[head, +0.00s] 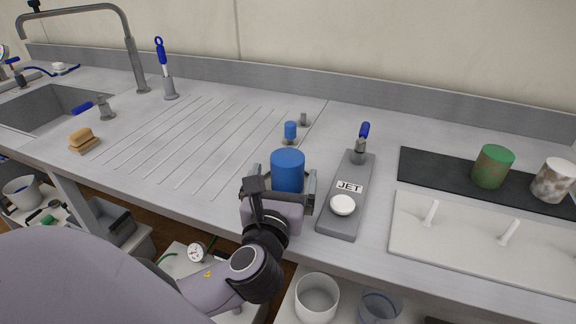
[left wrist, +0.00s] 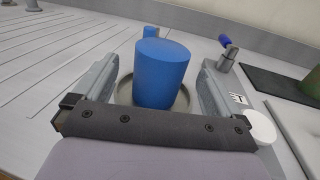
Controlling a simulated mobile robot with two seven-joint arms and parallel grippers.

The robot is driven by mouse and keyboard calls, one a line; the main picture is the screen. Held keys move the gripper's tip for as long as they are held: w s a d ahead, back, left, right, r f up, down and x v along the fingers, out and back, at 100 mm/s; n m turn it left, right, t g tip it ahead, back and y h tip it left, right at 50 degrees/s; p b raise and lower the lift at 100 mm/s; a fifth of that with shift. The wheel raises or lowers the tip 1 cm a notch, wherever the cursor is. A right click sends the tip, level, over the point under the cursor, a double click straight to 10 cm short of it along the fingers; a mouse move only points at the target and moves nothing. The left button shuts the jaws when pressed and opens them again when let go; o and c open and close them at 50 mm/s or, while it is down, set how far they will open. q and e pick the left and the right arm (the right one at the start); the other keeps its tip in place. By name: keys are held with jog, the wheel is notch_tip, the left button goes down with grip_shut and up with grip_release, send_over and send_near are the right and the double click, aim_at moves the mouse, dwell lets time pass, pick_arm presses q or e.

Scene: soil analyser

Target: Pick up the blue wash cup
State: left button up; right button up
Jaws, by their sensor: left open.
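The blue wash cup (head: 288,169) stands upright on the counter near its front edge, on a round grey base. It also shows in the left wrist view (left wrist: 161,75), with the base (left wrist: 126,92) around its foot. My left gripper (head: 281,186) is open, with one finger on each side of the cup. In the left wrist view (left wrist: 158,85) gaps show between the cup and both fingers. The palm hides the cup's lower front in the head view. My right gripper is not in view.
A grey device marked JET (head: 346,200) stands close to the right of the gripper. A small blue-topped knob (head: 290,131) is behind the cup. A white peg board (head: 470,240) and green cup (head: 492,166) lie further right. The ribbed drainboard at left is clear.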

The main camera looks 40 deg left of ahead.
aim_at(288, 163)
pick_arm(q)
jog(key=x, duration=0.4)
jog(key=shift+w, duration=0.25)
jog(key=shift+r, duration=0.1)
jog(key=c, duration=1.4)
jog(key=shift+r, duration=0.1)
